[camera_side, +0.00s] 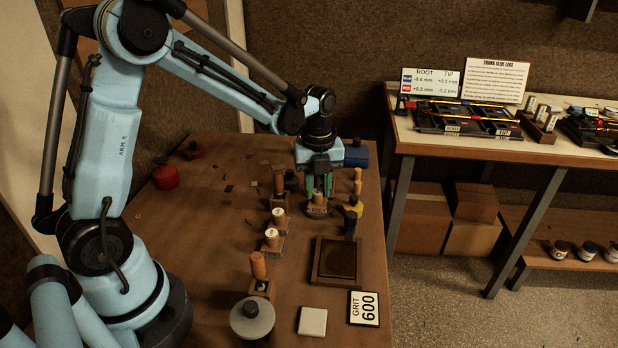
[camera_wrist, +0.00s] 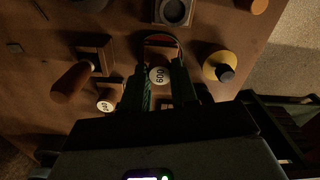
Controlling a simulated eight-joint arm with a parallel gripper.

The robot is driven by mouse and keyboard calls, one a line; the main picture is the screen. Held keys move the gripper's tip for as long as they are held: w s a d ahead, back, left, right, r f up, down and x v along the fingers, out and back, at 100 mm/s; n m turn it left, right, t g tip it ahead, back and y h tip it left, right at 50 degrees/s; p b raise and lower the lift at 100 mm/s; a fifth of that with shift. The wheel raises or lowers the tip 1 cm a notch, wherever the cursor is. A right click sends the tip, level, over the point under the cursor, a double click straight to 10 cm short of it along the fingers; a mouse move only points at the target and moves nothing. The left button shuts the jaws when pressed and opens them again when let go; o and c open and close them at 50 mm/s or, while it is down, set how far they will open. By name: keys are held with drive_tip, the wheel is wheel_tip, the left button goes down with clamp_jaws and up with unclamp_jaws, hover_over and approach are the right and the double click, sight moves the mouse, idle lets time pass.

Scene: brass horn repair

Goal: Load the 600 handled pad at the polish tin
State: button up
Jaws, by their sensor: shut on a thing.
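My gripper (camera_side: 318,187) points down over the far part of the brown bench, its green fingers shut on the handle of a wooden pad. In the wrist view my gripper (camera_wrist: 162,88) has one finger on each side of the round white end marked 600 of the handled pad (camera_wrist: 159,76). The pad's base is partly hidden by the fingers. A round red rim (camera_wrist: 165,36) curves around the far side of the base; it looks like a shallow tin under or around the pad. Whether the pad touches its contents I cannot tell.
Other handled pads (camera_side: 279,217) stand left of my gripper. A yellow disc with a dark knob (camera_wrist: 220,66) stands close on the right. A wooden tray (camera_side: 337,262), a GRIT 600 card (camera_side: 364,309), a white square (camera_side: 312,321) and a grey disc (camera_side: 252,318) lie nearer the front.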

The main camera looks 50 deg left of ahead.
sight(317, 191)
drive_tip(key=shift+r, duration=0.1)
drive_tip(key=shift+r, duration=3.4)
drive_tip(key=s+d+r+n, duration=0.2)
drive_tip(key=s+r+n, duration=0.1)
drive_tip(key=n, duration=0.9)
drive_tip(key=s+d+r+n, duration=0.3)
drive_tip(key=s+r+n, duration=0.1)
drive_tip(key=n, duration=0.8)
drive_tip(key=shift+r, duration=0.2)
